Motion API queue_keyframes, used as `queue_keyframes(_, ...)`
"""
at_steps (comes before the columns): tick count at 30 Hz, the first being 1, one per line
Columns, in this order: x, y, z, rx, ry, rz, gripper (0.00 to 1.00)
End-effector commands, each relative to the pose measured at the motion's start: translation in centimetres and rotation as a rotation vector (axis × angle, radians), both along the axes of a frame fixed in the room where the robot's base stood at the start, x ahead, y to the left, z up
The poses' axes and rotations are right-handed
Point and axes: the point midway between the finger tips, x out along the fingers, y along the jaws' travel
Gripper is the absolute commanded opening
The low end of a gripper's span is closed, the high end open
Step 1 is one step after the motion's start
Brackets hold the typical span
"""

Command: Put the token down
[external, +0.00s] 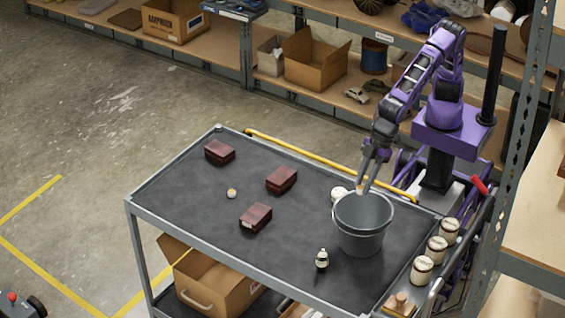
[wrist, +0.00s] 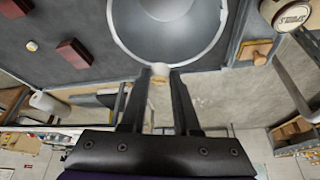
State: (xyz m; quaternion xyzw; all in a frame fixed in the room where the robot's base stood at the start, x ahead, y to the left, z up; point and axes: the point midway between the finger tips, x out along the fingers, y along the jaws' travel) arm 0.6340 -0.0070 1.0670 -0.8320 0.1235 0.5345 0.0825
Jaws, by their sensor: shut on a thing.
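My gripper (external: 363,185) is shut on a small tan round token (wrist: 158,78), which shows between the fingertips in the wrist view. The fingers point down at the back rim of a grey metal bucket (external: 360,239). The bucket also shows in the wrist view (wrist: 124,42), just beyond the fingertips. I cannot tell whether the token is over the bucket's opening or just outside its rim. Another small pale round piece (external: 231,193) lies on the dark cart top (external: 180,188), to the left.
Three dark red boxes (external: 255,217) stand on the cart's left half. Labelled jars (external: 422,270) line the right end.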

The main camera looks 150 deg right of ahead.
Motion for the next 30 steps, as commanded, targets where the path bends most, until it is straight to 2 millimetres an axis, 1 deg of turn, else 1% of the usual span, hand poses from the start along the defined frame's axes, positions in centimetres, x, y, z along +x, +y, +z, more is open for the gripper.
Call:
queue_keyframes(1, -0.1, -0.2, -2.1, -0.003, 0.013, -0.003, 0.0)
queue_keyframes(2, -0.1, -0.2, -2.8, -0.002, 0.011, -0.002, 0.0)
queue_keyframes(3, -0.1, -0.3, -3.9, -0.003, 0.013, -0.002, 0.0)
queue_keyframes(5, 0.0, -0.3, -5.3, -0.002, 0.011, -0.002, 0.0)
queue_keyframes(6, 0.0, -0.3, -6.4, -0.002, 0.012, -0.002, 0.0)
queue_keyframes(9, 0.0, -0.3, -8.5, -0.003, 0.01, -0.001, 0.0)
queue_keyframes(14, 0.1, -0.3, -11.0, -0.002, 0.009, -0.001, 0.0)
queue_keyframes(18, 0.0, -0.3, -13.7, -0.002, 0.01, -0.001, 0.0)
queue_keyframes(21, 0.1, -0.2, -15.4, -0.003, 0.008, 0.001, 0.0)
queue_keyframes(24, 0.1, -0.2, -16.5, -0.002, 0.008, 0.0, 0.0)
queue_keyframes(28, 0.1, -0.3, -17.3, -0.001, 0.007, 0.0, 0.0)
queue_keyframes(30, 0.1, -0.3, -18.2, -0.002, 0.009, -0.001, 0.0)
